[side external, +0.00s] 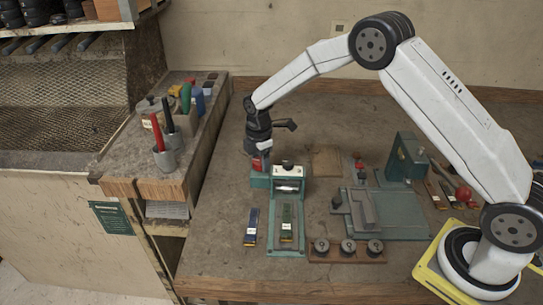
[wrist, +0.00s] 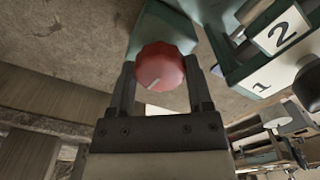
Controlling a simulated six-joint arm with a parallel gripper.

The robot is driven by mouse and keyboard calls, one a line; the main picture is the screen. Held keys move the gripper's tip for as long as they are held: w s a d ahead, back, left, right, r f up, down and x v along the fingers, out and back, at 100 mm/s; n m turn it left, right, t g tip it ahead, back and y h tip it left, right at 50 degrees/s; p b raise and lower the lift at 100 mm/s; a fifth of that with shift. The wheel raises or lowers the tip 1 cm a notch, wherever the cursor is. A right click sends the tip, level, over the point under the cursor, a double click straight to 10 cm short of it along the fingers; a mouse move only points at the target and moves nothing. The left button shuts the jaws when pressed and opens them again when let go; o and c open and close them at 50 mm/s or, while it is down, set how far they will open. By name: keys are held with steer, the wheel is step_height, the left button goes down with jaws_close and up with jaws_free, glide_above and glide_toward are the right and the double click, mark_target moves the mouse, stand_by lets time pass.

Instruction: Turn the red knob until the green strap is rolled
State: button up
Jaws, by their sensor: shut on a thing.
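The red knob (wrist: 160,62) is between my gripper's two fingers (wrist: 160,76), which are shut on it from both sides. A pale pointer line on its face points to the lower left. In the side view the red knob (side external: 257,164) shows in part at the left of the teal roller device (side external: 275,250), under my gripper (side external: 262,156). The green strap (side external: 287,218) lies flat along the device's bed, in front of the shiny roller (side external: 288,182), with a small pale label near its front end.
A blue strap (side external: 251,228) lies on the bench left of the device. A wooden block with several dark round pieces (side external: 347,250) is at the front right. A teal plate with a grey press (side external: 400,215) stands to the right. Tool cups (side external: 165,157) stand on the left shelf.

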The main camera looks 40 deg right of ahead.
steer(key=m, duration=1.1)
steer(key=shift+m, duration=0.3)
steer(key=m, duration=1)
steer(key=shift+m, duration=0.4)
steer(key=m, duration=1)
steer(key=shift+m, duration=0.4)
steer(key=m, duration=1)
steer(key=shift+m, duration=0.4)
